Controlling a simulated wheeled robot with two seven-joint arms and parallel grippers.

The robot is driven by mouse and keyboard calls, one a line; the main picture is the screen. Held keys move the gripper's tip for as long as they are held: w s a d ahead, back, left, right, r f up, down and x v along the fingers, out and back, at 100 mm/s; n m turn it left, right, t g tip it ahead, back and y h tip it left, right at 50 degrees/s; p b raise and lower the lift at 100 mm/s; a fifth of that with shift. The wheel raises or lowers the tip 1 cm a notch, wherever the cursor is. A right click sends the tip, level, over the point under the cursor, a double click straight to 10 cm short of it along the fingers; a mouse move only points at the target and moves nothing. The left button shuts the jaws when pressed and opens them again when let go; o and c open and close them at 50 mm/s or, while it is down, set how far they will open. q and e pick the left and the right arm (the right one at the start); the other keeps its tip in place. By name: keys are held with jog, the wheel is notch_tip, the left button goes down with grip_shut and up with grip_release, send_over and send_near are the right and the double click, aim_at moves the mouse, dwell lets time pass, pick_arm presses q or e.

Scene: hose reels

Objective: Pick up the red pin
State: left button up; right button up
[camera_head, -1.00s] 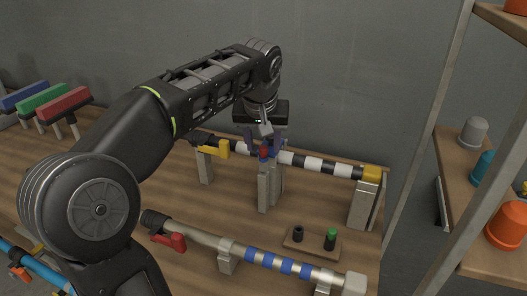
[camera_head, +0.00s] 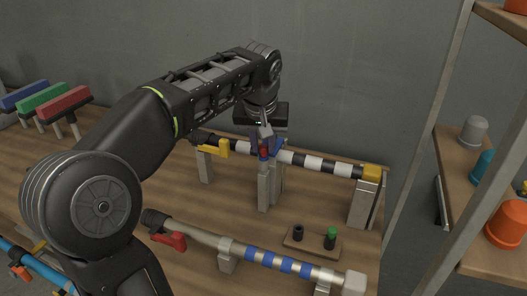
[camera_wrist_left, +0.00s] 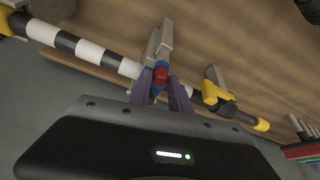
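The red pin (camera_head: 264,153) sits at the top of a grey post (camera_head: 264,187) by the middle of the black-and-white striped tube (camera_head: 314,163). Blue parts show around it. My left gripper (camera_head: 265,147) reaches down from above, its fingers drawn in against the pin. In the left wrist view the red pin (camera_wrist_left: 160,76) shows between the two purple fingertips (camera_wrist_left: 161,84), which appear to touch it on both sides. The pin's lower end is hidden. My right gripper is out of view.
A yellow lever (camera_head: 216,149) and yellow end block (camera_head: 371,172) are on the striped tube. A shelf (camera_head: 460,170) stands at right.

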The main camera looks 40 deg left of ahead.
aim_at(264, 148)
pick_arm(q)
grip_shut()
jog(key=shift+r, duration=0.1)
notch_tip(264, 148, up, 8)
jog(key=shift+r+p, duration=0.1)
jog(key=shift+p, duration=0.5)
jog(key=shift+r+p, duration=0.85)
jog(key=shift+p, duration=0.15)
